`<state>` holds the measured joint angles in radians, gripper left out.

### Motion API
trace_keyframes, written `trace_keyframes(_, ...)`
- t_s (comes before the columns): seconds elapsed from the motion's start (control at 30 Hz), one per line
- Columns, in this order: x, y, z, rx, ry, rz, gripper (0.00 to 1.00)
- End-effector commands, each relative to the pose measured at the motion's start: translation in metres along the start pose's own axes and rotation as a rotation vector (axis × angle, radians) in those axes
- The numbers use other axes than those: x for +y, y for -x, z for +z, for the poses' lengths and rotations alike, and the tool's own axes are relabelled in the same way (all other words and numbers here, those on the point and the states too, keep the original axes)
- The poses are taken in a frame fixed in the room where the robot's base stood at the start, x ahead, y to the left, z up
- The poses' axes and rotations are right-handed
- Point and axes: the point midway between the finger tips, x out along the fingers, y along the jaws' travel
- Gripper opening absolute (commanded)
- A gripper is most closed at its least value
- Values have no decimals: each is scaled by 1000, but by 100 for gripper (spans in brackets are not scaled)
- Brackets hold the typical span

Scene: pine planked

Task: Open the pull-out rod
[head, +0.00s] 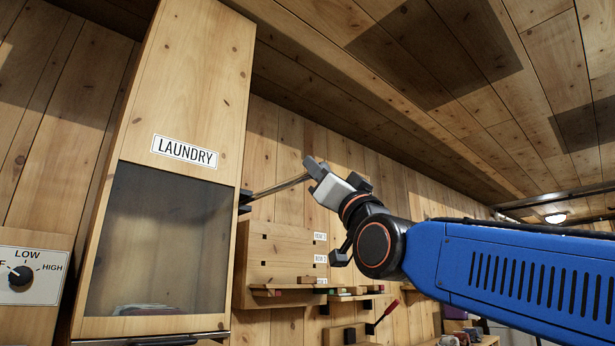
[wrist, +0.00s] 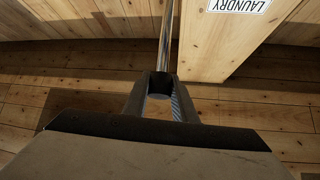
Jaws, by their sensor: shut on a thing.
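The pull-out rod (head: 280,187) is a thin metal rod. It sticks out from a dark bracket (head: 245,199) on the right side of the tall wooden laundry cabinet (head: 197,70) and rises slightly to the right. My gripper (head: 315,168) is shut on the rod's outer end. In the wrist view the shiny rod (wrist: 166,40) runs from the top edge down to a dark end cap between the two fingers of my gripper (wrist: 160,88). The fingers hide part of the end.
A wooden unit with labelled rows (head: 275,252) and small shelves hangs on the back wall below the rod. A dial panel (head: 28,275) is at the far left. The ceiling slopes above my arm. The space around the gripper looks clear.

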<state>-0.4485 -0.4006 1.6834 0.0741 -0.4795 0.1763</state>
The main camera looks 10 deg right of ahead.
Motion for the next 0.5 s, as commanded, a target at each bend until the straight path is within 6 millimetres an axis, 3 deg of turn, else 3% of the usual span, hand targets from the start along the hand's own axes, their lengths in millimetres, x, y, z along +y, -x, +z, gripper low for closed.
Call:
trace_keyframes(0.47, 0, 4, -4, 0, 1, 0, 0)
trace_keyframes(0.5, 0, 4, -4, 0, 1, 0, 27)
